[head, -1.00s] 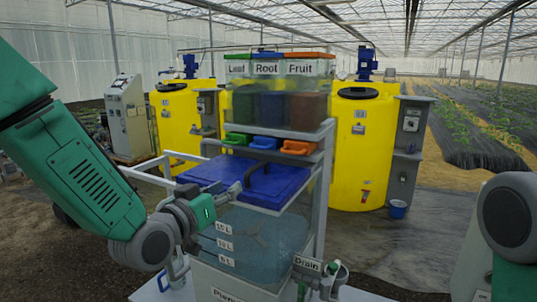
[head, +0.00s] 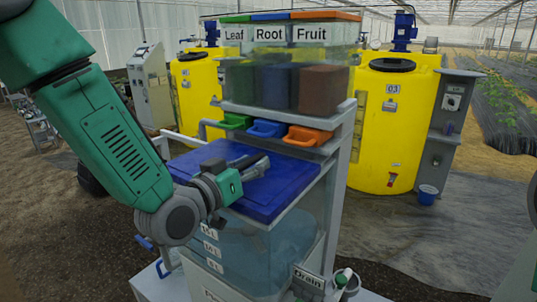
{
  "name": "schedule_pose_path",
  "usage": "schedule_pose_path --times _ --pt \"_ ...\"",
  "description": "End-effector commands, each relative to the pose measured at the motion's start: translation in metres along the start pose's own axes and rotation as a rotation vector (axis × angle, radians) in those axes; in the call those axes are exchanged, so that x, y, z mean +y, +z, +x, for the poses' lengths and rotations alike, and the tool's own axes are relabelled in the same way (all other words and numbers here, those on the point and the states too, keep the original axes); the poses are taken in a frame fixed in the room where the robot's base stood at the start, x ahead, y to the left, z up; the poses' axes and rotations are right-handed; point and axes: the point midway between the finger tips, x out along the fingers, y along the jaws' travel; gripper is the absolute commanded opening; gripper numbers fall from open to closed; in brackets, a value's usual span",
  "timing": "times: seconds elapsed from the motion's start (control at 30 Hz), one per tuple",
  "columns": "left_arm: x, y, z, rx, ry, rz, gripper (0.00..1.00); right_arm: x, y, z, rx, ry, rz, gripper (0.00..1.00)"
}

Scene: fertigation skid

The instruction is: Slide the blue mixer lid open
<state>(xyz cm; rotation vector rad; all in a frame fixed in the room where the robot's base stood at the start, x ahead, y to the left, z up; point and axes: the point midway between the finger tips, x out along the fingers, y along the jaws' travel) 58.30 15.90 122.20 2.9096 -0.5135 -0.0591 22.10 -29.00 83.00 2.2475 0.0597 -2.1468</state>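The blue mixer lid (head: 283,193) lies flat over the clear mixing tank (head: 255,248) in the head view. It appears to cover the tank top. My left gripper (head: 248,164) is over the left middle part of the lid, its grey fingers pointing right at a dark bar, probably the lid's handle. Fingers and bar overlap, so I cannot tell whether they touch or whether the gripper is open or shut. My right gripper is out of view.
Above the lid are green (head: 236,121), blue (head: 267,128) and orange (head: 308,136) pulls under the Leaf, Root and Fruit bins (head: 290,80). A grey post (head: 341,180) stands right of the lid. A drain fitting (head: 342,280) is at the lower front. Yellow tanks (head: 397,130) stand behind.

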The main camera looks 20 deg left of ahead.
Motion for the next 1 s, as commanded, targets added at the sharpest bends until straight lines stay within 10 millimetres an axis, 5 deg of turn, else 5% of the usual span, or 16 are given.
schedule_pose_path --times 0.3,0.4,0.67,0.87,1.0 --pt "0.000 0.000 -0.001 0.000 -0.002 0.000 0.34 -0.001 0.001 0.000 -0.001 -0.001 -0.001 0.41" --pt "0.002 0.001 0.001 -0.002 -0.003 0.003 0.00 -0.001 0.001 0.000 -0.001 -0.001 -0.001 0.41" --pt "0.003 0.002 0.004 -0.006 -0.003 0.005 0.00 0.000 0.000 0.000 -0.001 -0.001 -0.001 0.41" --pt "-0.025 -0.003 0.006 -0.003 -0.007 0.002 0.00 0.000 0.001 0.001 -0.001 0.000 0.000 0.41" --pt "-0.060 -0.011 0.005 0.001 -0.009 0.002 0.00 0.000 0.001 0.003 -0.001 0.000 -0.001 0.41"
